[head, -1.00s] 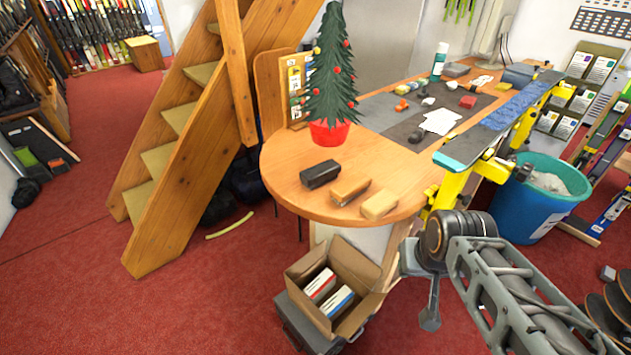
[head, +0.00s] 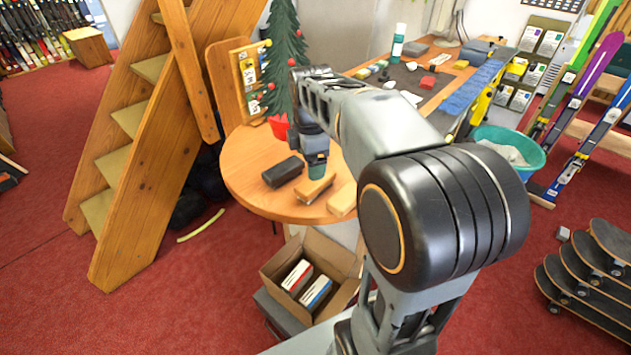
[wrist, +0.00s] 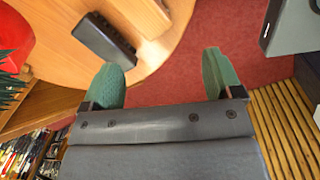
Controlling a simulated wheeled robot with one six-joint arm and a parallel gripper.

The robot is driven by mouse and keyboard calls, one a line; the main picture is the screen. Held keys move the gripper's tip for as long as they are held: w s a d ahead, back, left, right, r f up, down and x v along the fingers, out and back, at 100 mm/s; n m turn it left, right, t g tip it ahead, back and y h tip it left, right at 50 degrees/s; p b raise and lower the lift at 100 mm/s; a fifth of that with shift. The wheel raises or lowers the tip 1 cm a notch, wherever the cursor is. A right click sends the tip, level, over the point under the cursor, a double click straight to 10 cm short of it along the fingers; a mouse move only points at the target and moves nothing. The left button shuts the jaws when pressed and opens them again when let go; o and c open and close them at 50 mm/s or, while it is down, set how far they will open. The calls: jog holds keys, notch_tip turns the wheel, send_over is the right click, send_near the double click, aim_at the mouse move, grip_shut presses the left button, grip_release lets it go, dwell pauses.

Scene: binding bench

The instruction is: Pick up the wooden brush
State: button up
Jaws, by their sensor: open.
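The wooden brush (head: 314,188) lies on the rounded end of the wooden table in the head view, between a black block (head: 283,172) and a paler wooden block (head: 343,200). In the wrist view the brush (wrist: 148,14) is at the top edge, partly cut off, beside the black block (wrist: 103,40). My gripper (wrist: 162,78) is open and empty, its green fingertips wide apart, with table edge and red floor between them. In the head view my gripper (head: 317,165) appears just behind the brush; its height above the table is hard to tell.
A small tree in a red pot (head: 279,126) stands behind, partly hidden by my arm. Wooden stairs (head: 140,170) are at the left. The table's front left (head: 247,165) is bare.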

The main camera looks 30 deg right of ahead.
aim_at(316, 182)
jog(key=w+d+n+g, duration=0.1)
jog(key=w+d+n, duration=0.25)
jog(key=n, duration=0.25)
jog(key=f, duration=0.8)
jog(key=f+p, duration=0.1)
jog(key=f, duration=0.3)
jog(key=shift+w+a+f, duration=0.1)
jog(key=shift+w+f, duration=0.15)
jog(key=shift+f, duration=0.1)
jog(key=shift+c, duration=0.4)
jog(key=c, duration=1)
jog(key=shift+r, duration=0.1)
jog(key=shift+r, duration=0.6)
jog(key=s+a+r, duration=0.1)
jog(key=s+r, duration=0.3)
jog(key=s+a+r+b, duration=0.1)
jog(key=s+a+r, duration=0.1)
jog(key=s+r, duration=0.1)
jog(key=s+a+r+b, duration=0.1)
jog(key=s+a+r, duration=0.1)
jog(key=s+r, duration=0.2)
jog(key=shift+s+a+r, duration=0.15)
jog(key=shift+s+r, duration=0.05)
jog(key=shift+s, duration=0.3)
jog(key=shift+s+a+r, duration=0.1)
jog(key=shift+s+r, duration=0.05)
jog(key=shift+s, duration=0.3)
